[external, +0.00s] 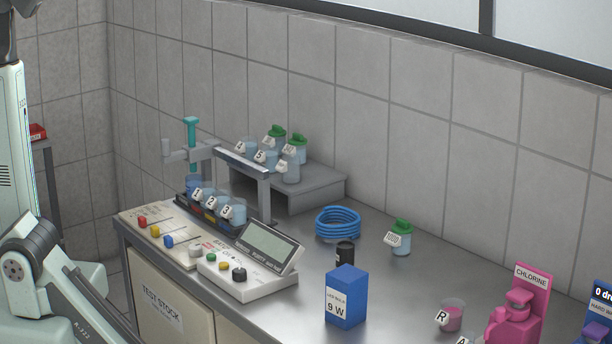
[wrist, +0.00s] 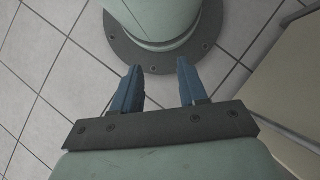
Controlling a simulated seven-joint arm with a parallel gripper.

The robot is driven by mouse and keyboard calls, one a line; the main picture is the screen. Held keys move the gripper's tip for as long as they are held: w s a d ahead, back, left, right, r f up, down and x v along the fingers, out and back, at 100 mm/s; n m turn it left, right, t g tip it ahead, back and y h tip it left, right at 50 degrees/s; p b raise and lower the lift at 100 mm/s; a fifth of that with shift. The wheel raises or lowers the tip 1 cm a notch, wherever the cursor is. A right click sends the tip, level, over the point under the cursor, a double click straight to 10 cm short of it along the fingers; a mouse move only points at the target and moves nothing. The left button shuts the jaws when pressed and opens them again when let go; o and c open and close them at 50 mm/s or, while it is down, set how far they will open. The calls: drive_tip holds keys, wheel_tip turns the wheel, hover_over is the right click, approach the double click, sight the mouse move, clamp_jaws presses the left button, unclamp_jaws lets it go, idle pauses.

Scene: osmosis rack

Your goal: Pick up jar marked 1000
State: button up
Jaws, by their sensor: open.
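A small clear jar with pale blue liquid and a green lid (external: 401,243) stands upright on the grey bench, right of the blue coil. Its tilted white tag seems to read 1000, though the print is small. My gripper (wrist: 159,72) shows in the wrist view with its two blue fingers apart and nothing between them. It points down at the tiled floor beside my round base, away from the bench top. The gripper cannot be made out in the external view, and the jar is not in the wrist view.
A blue coil (external: 338,224), a black canister (external: 345,254) and a blue box (external: 347,297) stand left of the jar. Green-lidded jars share a raised shelf (external: 318,194) with other jars. A pink chlorine dispenser (external: 527,300) and beaker R (external: 452,316) are at front right.

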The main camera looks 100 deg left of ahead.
drive_tip(key=shift+o, duration=0.3)
drive_tip(key=o, duration=0.7)
